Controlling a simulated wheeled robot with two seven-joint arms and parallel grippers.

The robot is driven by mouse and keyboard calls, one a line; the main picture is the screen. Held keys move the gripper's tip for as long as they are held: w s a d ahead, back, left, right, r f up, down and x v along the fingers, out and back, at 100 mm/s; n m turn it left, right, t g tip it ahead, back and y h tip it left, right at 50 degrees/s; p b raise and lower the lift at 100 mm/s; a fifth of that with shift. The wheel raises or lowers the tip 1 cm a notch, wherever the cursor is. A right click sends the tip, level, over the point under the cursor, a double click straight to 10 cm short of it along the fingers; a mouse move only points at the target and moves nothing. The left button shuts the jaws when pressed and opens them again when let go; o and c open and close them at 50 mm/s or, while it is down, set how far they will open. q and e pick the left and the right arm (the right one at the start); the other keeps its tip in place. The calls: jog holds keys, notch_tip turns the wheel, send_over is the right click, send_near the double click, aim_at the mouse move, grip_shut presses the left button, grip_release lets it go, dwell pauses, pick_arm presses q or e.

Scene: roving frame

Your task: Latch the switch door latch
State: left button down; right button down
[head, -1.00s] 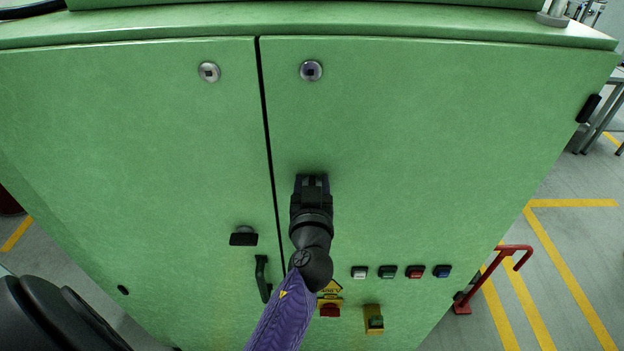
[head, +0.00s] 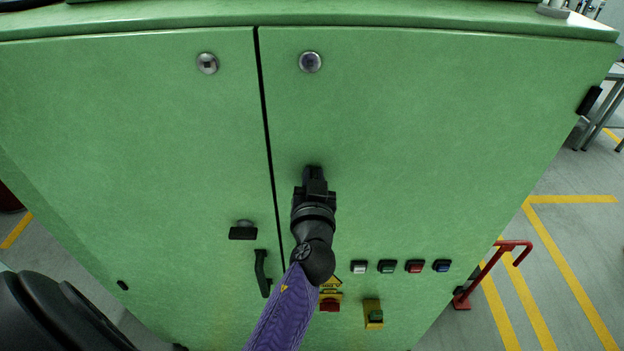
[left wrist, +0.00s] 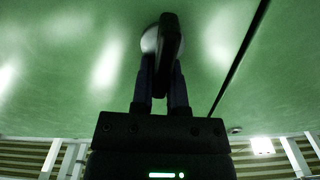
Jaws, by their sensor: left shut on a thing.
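The green cabinet has a left door (head: 130,140) and a right door (head: 430,130), both flush with a thin dark seam between them. My left gripper (head: 314,178) is at the right door, right of the seam; its fingers also show in the left wrist view (left wrist: 162,85). They are shut on a black latch handle (left wrist: 169,40), which sits on a round silver base (left wrist: 149,40) on the green door. In the head view my gripper mostly hides this handle. My right gripper is not in view.
A black latch (head: 243,232) and a curved black pull handle (head: 262,273) are on the left door. Several push buttons (head: 387,266) and a yellow-backed red switch (head: 330,305) lie low on the right door. A red rail (head: 490,270) stands at right.

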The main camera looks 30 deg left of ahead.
pick_arm(q)
jog(key=m, duration=0.3)
jog(key=shift+w+d+f+m+b, duration=0.15)
jog(key=shift+d+m+b, duration=0.15)
jog(key=shift+b, duration=0.1)
jog(key=shift+w+d+f+m, duration=0.1)
jog(key=shift+f+m, duration=0.15)
jog(key=shift+m, duration=1.75)
jog(key=shift+w+d+f+m, duration=0.1)
jog(key=shift+d+f+m, duration=0.1)
jog(key=shift+m, duration=1.8)
jog(key=shift+w+d+f+m, duration=0.1)
jog(key=shift+f+m, duration=0.15)
jog(key=shift+m, duration=2.05)
jog(key=c, duration=0.6)
grip_release()
jog(key=shift+a+f, duration=0.1)
